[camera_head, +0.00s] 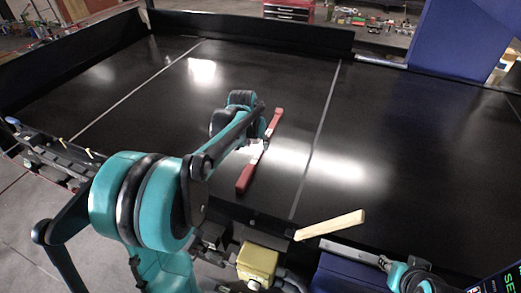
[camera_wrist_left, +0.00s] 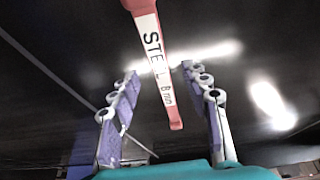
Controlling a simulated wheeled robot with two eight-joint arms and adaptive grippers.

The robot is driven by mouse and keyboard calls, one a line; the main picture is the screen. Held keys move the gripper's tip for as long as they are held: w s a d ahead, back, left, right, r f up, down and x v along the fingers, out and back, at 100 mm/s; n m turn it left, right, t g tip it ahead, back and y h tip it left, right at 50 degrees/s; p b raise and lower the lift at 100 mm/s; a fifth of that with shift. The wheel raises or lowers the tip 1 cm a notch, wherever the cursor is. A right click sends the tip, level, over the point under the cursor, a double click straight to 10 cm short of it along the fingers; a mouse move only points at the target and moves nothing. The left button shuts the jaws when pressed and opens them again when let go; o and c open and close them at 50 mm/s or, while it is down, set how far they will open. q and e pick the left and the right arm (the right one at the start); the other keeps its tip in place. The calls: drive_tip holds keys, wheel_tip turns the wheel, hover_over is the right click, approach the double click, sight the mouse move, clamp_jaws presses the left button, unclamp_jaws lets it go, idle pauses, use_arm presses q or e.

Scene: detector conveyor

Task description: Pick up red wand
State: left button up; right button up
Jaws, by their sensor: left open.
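The red wand (camera_head: 245,179) lies on the black conveyor belt, with red ends and a pale middle. In the left wrist view, the wand (camera_wrist_left: 155,50) shows a white label reading "STEEL 8 mm" and a red end pointing toward the gripper. My left gripper (camera_head: 254,146) is over the wand's middle in the head view, partly hidden by my arm. In the wrist view, my left gripper (camera_wrist_left: 163,84) is open, with the wand between its two purple-padded fingers in the picture. I cannot tell the gap in depth.
The black belt (camera_head: 130,80) is mostly bare, with pale seam lines and bright reflections. A pale wooden bar (camera_head: 330,224) sits at the near edge, close to a yellow block (camera_head: 257,262). Dark side walls (camera_head: 250,32) and a blue panel (camera_head: 440,40) bound the far side.

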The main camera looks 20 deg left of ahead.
sight(260, 150)
use_arm(q)
drive_tip(key=x, duration=0.4)
drive_tip(key=shift+w+f, duration=0.15)
drive_tip(key=shift+f, duration=0.1)
drive_tip(key=shift+d, duration=0.1)
clamp_jaws()
drive_tip(key=shift+r, duration=0.1)
